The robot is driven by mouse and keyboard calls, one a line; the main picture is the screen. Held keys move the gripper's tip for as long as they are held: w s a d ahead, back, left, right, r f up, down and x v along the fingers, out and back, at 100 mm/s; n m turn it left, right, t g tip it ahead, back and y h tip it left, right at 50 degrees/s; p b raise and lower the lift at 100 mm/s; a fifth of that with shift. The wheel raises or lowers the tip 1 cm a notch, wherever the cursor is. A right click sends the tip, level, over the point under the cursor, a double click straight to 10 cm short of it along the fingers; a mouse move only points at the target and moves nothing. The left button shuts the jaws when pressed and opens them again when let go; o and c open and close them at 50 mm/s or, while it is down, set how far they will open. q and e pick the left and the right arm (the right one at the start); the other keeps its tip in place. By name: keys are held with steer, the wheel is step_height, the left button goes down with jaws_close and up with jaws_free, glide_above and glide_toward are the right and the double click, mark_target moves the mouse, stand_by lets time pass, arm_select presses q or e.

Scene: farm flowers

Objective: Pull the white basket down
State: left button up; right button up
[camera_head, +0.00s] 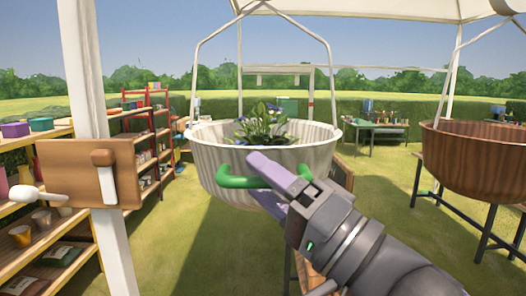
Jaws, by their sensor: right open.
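The white basket (212,150) hangs in the middle of the camera_head view from thin white rods, its ribbed bowl holding a leafy plant (262,124) with blue flowers. A green handle (236,182) sticks out at its front. My right gripper (258,180) reaches in from the lower right, with its purple fingers at the handle. It is open, and the handle's right part is hidden behind the upper finger. I cannot tell whether the fingers touch the handle. My left gripper is not in view.
A white post (90,70) with a wooden board (70,172) and a light lever (38,195) stands at the left. Shelves (20,145) with pots line the left side. A brown basket (475,160) is at the right. A green table (375,128) stands behind. Grass lies open between.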

steer(key=shift+a+r, duration=0.1)
steer(key=shift+a, duration=0.05)
steer(key=shift+c, duration=0.2)
jaws_close()
stand_by(1.2)
